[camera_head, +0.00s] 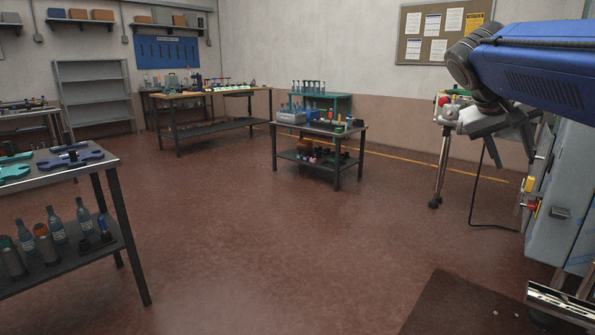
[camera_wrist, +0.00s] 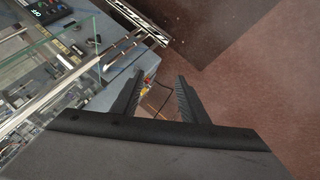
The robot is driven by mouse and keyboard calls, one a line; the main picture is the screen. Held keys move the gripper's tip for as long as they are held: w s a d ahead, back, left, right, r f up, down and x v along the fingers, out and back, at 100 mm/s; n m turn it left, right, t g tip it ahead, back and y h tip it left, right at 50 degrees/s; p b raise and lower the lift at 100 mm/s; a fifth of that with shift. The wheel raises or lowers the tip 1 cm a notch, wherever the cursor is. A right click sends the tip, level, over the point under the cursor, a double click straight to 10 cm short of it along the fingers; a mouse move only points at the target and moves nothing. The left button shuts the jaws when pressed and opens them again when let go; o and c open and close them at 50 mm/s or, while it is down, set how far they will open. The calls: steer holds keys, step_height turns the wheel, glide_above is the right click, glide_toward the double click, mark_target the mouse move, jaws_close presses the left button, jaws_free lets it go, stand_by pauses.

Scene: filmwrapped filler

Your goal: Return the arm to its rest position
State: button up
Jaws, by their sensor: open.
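My blue arm (camera_head: 540,65) reaches in from the right edge in the head view, raised above the floor beside a grey machine. My gripper (camera_head: 510,125) is at its end, partly hidden against the clutter behind it. In the wrist view my gripper (camera_wrist: 157,85) shows two dark fingers spread apart, with nothing between them. Past the fingers are the machine's side, a dark cable and the red floor.
The grey machine (camera_head: 565,190) stands close at the right, with a metal-edged ledge (camera_head: 560,302) low in front. A table (camera_head: 60,175) with bottles below is at left. Work tables (camera_head: 320,130) stand farther back. The red floor (camera_head: 270,240) between is clear. A dark mat (camera_head: 460,305) lies near the machine.

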steer(key=s+a+f+n+y, duration=0.1)
steer(key=s+a+f+y, duration=0.1)
steer(key=s+a+f, duration=0.4)
steer(key=s+a+f+n+t+y, duration=0.1)
steer(key=s+a+f+y, duration=0.2)
steer(key=f, duration=1.1)
steer(key=s+a+f+n+y, duration=0.2)
steer(key=s+a+f+y, duration=0.1)
steer(key=s+a+f, duration=0.6)
steer(key=shift+s+a+f+t, duration=0.3)
steer(key=shift+s+a+f, duration=0.05)
steer(key=shift+s+f, duration=0.45)
steer(key=shift+c, duration=0.2)
